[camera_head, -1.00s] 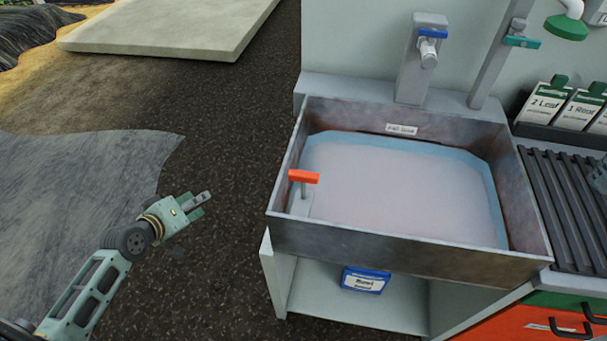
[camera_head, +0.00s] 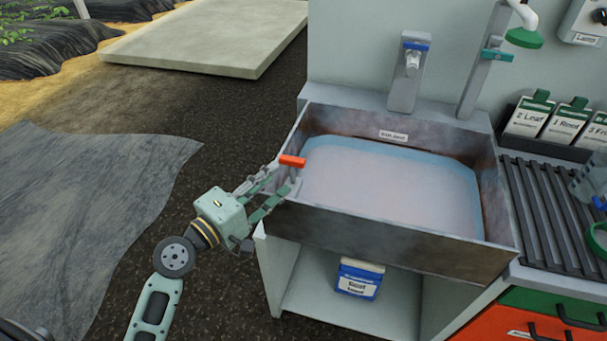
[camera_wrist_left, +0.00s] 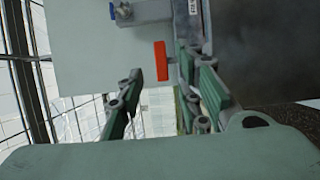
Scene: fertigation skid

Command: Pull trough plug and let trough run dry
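The grey metal trough (camera_head: 380,232) holds pale, cloudy liquid (camera_head: 385,185) with a bluish edge. The plug's red handle (camera_head: 292,161) stands up at the trough's left side; its lower part is mostly hidden by my gripper. My left gripper (camera_head: 284,181) is at the trough's left rim, fingers spread and pointing at the handle. In the left wrist view the red handle (camera_wrist_left: 161,60) appears ahead, between the two green fingers (camera_wrist_left: 182,75). I see no finger closed on it; contact cannot be told.
A tap with a blue lever (camera_head: 412,60) and a teal-handled pipe (camera_head: 497,56) stand behind the trough. A blue-and-white container (camera_head: 360,279) sits on the shelf below. A ribbed drainboard (camera_head: 550,208) is at the right. Dark ground is open at the left.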

